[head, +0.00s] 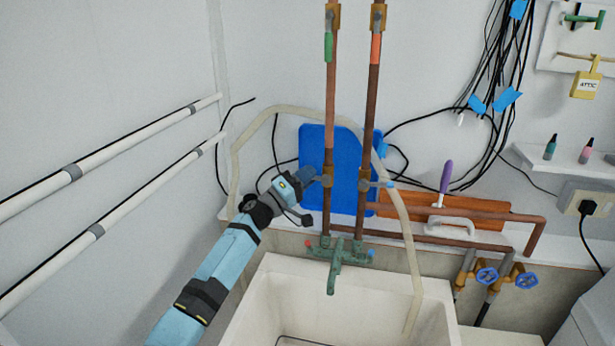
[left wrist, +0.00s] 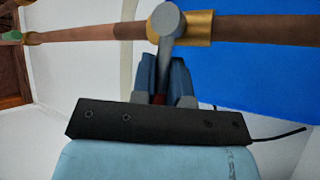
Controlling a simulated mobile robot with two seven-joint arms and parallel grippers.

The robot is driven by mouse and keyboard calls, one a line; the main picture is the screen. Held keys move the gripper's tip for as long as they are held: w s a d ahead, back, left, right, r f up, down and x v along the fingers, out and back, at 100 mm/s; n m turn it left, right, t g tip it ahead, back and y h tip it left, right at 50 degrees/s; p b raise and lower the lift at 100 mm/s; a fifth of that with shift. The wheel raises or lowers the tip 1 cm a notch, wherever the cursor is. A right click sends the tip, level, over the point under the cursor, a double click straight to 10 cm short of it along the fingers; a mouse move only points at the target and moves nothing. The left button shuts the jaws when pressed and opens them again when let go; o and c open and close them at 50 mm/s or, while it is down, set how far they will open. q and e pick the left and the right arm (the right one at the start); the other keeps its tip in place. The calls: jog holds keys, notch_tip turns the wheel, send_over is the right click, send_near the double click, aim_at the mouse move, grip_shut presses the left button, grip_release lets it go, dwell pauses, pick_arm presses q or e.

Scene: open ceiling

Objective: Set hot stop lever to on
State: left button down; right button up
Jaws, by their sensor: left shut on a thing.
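Two vertical copper pipes run down the wall to the green faucet (head: 338,256), which has a red knob on its left and a blue one on its right. The left pipe (head: 330,110) has a brass stop valve (head: 327,172). Its grey lever (left wrist: 169,50) shows in the left wrist view, sticking out across the pipe between my fingers. My left gripper (head: 308,178) is shut on this lever; the fingers (left wrist: 162,85) hide its end. The right pipe (head: 370,110) has a similar valve with a blue-grey lever (head: 380,184) pointing right. No hot label is readable.
A white sink (head: 262,300) stands below. A blue board (head: 345,200) is behind the pipes. A pale hose (head: 410,250) loops around them. A green handle (head: 328,46) sits higher on the left pipe. Black cables (head: 495,70) hang at the right.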

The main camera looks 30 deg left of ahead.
pick_arm(q)
jog(key=shift+r, duration=0.1)
jog(key=shift+r+m+g, duration=0.4)
jog(key=shift+m+g, duration=0.3)
jog(key=shift+m, duration=0.2)
jog(key=shift+d+r+m+g+p, duration=0.1)
jog(key=shift+r+m+g+p, duration=0.25)
jog(key=shift+m+g, duration=0.3)
jog(key=shift+w+d+r+m+g+p, duration=0.1)
jog(key=shift+d+r+m+g+p, duration=0.1)
jog(key=shift+r+m+g+p, duration=0.35)
jog(key=shift+d+m+g+y+p, duration=0.25)
jog(key=shift+m+g+y+p, duration=0.25)
jog(key=shift+m+g+p, duration=0.25)
jog(key=c, duration=1.1)
grip_release()
notch_tip(320, 180, up, 20)
jog(key=b, duration=0.3)
